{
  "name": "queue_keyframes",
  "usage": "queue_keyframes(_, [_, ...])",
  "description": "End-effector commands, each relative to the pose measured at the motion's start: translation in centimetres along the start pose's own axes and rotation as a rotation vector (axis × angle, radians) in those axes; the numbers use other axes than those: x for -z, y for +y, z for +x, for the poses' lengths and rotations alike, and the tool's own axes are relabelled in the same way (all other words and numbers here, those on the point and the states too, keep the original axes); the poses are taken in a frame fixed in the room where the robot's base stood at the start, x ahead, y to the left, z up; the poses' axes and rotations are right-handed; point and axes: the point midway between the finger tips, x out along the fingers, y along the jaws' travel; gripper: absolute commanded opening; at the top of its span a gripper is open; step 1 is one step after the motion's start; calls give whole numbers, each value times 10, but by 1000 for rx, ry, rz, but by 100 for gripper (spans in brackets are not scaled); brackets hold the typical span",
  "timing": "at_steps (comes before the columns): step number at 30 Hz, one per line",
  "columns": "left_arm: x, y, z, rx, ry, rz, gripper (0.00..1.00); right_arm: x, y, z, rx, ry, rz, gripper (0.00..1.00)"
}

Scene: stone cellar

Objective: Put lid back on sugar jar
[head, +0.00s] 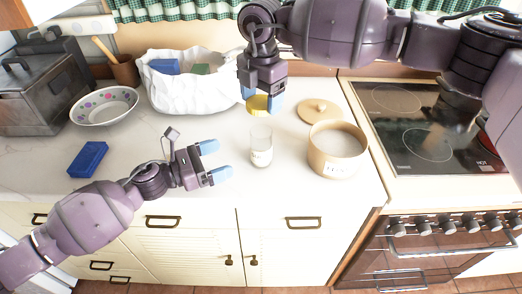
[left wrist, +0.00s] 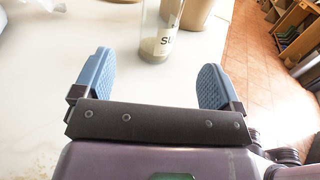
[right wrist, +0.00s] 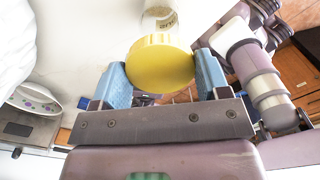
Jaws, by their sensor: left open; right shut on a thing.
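The sugar jar (head: 261,150) is a small clear glass jar, upright and open-topped on the counter, with a partly readable label. Its lower part and "SU" label show between my fingers in the left wrist view (left wrist: 158,42). My right gripper (head: 262,99) is shut on a round yellow lid (head: 258,105), held above and slightly behind the jar. The yellow lid (right wrist: 160,62) shows large between the fingers in the right wrist view, with the jar (right wrist: 158,20) beyond it. My left gripper (head: 214,161) is open and empty, left of the jar and facing it, apart from it.
A larger tan canister (head: 336,160) stands right of the jar, its wooden lid (head: 319,113) lying behind it. A stove (head: 415,125) is further right. A white bag-like container (head: 190,92), patterned bowl (head: 104,106) and blue block (head: 88,159) are left.

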Motion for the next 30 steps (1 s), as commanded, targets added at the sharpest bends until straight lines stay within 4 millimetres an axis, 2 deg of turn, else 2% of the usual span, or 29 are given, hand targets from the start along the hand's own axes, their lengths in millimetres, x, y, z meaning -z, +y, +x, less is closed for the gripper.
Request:
queue_keyframes(5, [-1,0,15,2,-3,0,91,0,0,0,0,0,-1,47])
queue_keyframes(21, [-1,0,97,1,-2,-1,91,0,0,0,0,0,-1,47])
queue_keyframes(30, [-1,0,118,0,-1,-1,91,0,0,0,0,0,-1,47])
